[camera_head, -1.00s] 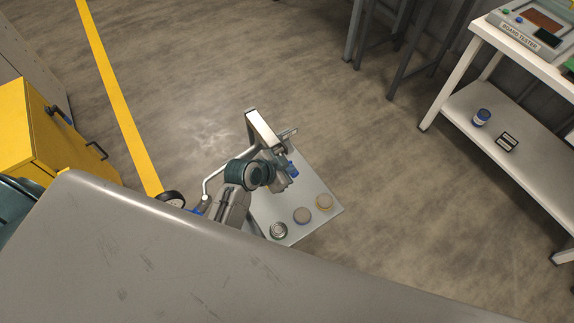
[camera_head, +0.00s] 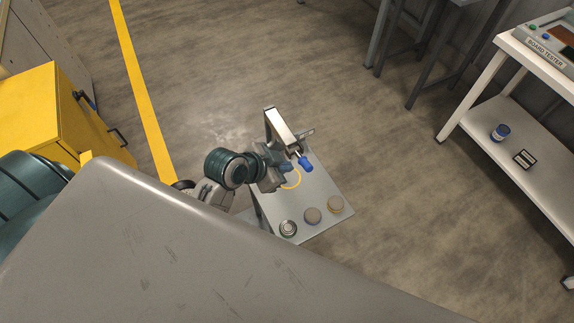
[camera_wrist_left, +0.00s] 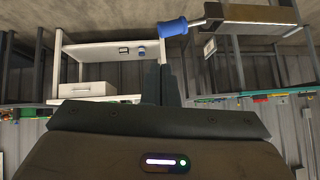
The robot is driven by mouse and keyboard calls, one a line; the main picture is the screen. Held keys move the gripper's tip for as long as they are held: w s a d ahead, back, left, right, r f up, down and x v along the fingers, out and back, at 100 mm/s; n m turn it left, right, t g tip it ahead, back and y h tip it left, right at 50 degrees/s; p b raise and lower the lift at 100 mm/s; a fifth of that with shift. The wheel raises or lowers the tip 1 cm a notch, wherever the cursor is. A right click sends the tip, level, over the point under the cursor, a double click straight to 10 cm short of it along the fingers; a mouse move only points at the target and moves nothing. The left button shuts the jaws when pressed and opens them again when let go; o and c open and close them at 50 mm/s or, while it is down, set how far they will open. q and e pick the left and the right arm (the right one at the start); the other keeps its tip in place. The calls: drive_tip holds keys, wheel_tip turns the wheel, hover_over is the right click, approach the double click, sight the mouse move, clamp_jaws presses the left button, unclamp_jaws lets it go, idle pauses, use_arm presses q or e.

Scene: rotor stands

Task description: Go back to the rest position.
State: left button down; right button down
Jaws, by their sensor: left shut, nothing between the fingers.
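My left arm reaches in from the left in the head view, and my left gripper (camera_head: 284,177) is over the grey plate (camera_head: 312,185), beside the upright metal bracket (camera_head: 284,132). The gripper is shut and empty; in the left wrist view its dark fingers (camera_wrist_left: 163,84) show together. A blue-handled tool (camera_head: 305,163) sits by the bracket, close to the gripper; its handle also shows in the left wrist view (camera_wrist_left: 172,27), apart from the fingers. A thin yellow curve (camera_head: 298,179) shows beside the gripper. My right gripper is out of view.
A yellow cabinet (camera_head: 50,115) stands at left. A white shelf unit (camera_head: 540,150) at right holds a blue can (camera_head: 500,133). A large grey surface fills the foreground. Open floor lies between.

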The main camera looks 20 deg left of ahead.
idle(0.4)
use_arm(q)
drive_tip(key=s+a+f+n+g+y, duration=0.1)
drive_tip(key=s+a+f+n, duration=0.1)
drive_tip(key=f, duration=0.8)
drive_tip(key=s+a+f+n+g+y, duration=0.1)
drive_tip(key=s+a+f, duration=0.1)
drive_tip(key=f, duration=0.9)
drive_tip(key=s+a+f+n+g+y, duration=0.1)
drive_tip(key=s+a+f+n, duration=0.15)
drive_tip(key=f, duration=0.75)
drive_tip(key=s+a+f+n+g+y, duration=0.1)
drive_tip(key=s+a+f+g, duration=0.1)
drive_tip(key=s+f, duration=0.9)
drive_tip(key=s+a+f+n+g+y+b, duration=0.1)
drive_tip(key=s+a+f, duration=0.3)
drive_tip(key=s+f, duration=0.7)
drive_tip(key=s, duration=0.6)
drive_tip(key=shift+a+g, duration=0.2)
drive_tip(key=shift+g, duration=0.2)
